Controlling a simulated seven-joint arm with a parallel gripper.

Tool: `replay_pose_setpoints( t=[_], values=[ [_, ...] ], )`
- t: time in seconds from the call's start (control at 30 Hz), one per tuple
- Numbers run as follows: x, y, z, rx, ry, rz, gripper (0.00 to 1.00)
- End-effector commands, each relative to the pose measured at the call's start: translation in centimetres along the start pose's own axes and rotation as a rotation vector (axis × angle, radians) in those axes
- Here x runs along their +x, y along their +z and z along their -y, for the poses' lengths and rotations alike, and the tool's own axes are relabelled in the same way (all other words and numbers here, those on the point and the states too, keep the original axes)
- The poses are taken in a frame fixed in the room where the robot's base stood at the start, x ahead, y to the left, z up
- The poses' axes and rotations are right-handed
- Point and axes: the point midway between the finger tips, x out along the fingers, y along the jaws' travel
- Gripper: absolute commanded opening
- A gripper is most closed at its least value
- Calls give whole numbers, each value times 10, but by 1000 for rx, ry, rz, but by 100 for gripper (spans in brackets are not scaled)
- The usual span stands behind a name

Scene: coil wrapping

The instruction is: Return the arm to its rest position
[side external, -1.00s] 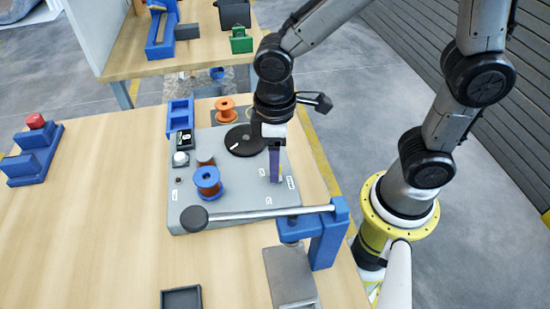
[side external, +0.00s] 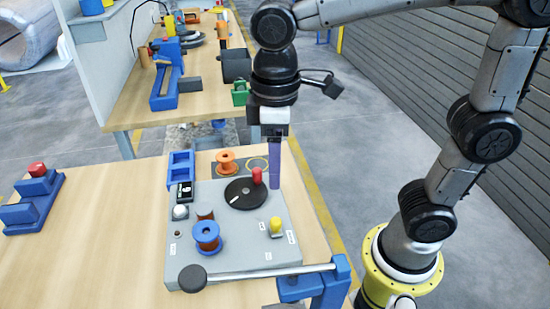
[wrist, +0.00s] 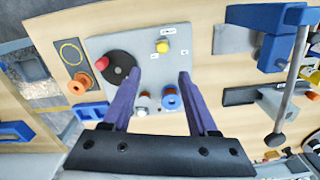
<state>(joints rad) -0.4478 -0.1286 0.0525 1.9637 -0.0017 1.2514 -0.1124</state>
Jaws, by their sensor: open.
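My gripper (side external: 274,178) hangs above the right side of the grey coil-winding board (side external: 240,215), clear of it. In the wrist view its two purple fingers (wrist: 160,76) are spread apart with nothing between them, and the board lies below. On the board are a black disc (side external: 243,194) with a red knob (side external: 257,176), a yellow knob (side external: 275,226), a blue-flanged spool (side external: 206,236) with copper-coloured winding, and a white button (side external: 180,212). An orange spool (side external: 226,161) stands at the board's far edge.
A blue lever press (side external: 325,285) with a long bar stands at the board's near right. A blue block with a red button (side external: 37,170) is at the left. A second table (side external: 190,105) with blue and green fixtures is behind. Free air surrounds the gripper.

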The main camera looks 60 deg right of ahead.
Motion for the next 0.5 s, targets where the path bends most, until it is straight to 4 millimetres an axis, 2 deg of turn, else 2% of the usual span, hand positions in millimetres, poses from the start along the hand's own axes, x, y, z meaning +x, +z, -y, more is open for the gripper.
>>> replay_pose_setpoints(
  t=[0.37, 0.5],
  values=[
    [-5, 0, 0, 0, 0, 0, 59],
    [-12, 4, -10, 36, 4, -27, 59]
  ],
)
